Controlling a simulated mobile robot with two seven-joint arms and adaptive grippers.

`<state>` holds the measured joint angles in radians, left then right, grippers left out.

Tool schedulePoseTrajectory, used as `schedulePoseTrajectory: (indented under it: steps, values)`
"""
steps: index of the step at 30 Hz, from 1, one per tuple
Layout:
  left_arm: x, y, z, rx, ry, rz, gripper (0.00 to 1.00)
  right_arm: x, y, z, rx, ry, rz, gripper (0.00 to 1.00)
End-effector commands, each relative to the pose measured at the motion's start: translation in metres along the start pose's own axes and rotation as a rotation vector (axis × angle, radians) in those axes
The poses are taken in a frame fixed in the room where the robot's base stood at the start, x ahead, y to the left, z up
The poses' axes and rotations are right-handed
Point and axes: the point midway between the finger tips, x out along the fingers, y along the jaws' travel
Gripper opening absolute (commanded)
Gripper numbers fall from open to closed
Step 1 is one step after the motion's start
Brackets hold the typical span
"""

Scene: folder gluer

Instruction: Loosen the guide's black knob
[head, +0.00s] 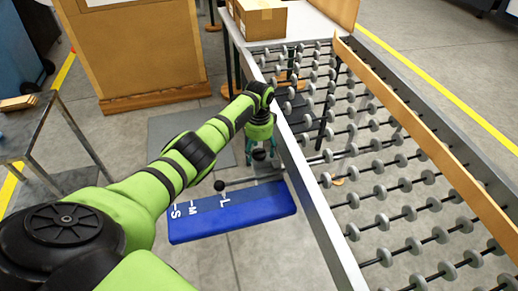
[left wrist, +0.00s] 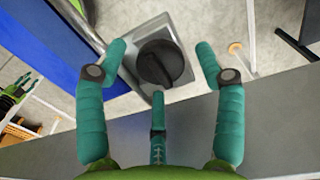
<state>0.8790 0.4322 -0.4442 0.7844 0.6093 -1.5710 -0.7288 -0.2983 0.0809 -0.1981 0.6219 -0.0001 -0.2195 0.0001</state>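The black knob (left wrist: 160,63) is round with a raised bar across its top and sits on a grey metal block (left wrist: 130,68). My left gripper (head: 259,160) points down over it beside the conveyor's near rail. In the left wrist view its teal fingers are spread, one to each side of the knob with visible gaps, and a third finger is below it in the picture. The gripper is open and holds nothing. A small green and black gripper, apparently my right one (left wrist: 17,90), shows at the left edge of the left wrist view; its fingers are too small to judge.
A blue panel (head: 232,212) marked S, M, L lies beside the knob. A black ball handle (head: 219,185) on a rod stands above it. The roller conveyor (head: 317,215) fills the right side. Cartons (head: 260,18) stand at the back, and a metal table (head: 30,130) at left.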

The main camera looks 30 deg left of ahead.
Motion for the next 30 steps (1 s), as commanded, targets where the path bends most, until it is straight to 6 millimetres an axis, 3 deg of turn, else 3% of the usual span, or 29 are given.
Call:
schedulePoseTrajectory:
  steps: [1,4,17,30]
  values:
    - [0.0,0.0,0.0,0.0,0.0,0.0,0.54,0.0,0.0,0.0,0.0,0.001,0.0,0.4]
    - [0.0,0.0,0.0,-0.001,0.0,0.0,0.14,0.0,0.0,0.0,0.0,0.001,0.0,0.4]
    - [-0.001,0.001,0.0,-0.04,-0.001,0.001,0.12,-0.004,0.0,0.0,0.0,-0.001,0.0,0.4]
    - [-0.002,0.002,0.001,-0.357,-0.003,0.005,0.12,-0.028,0.0,-0.001,-0.002,-0.004,-0.001,0.4]
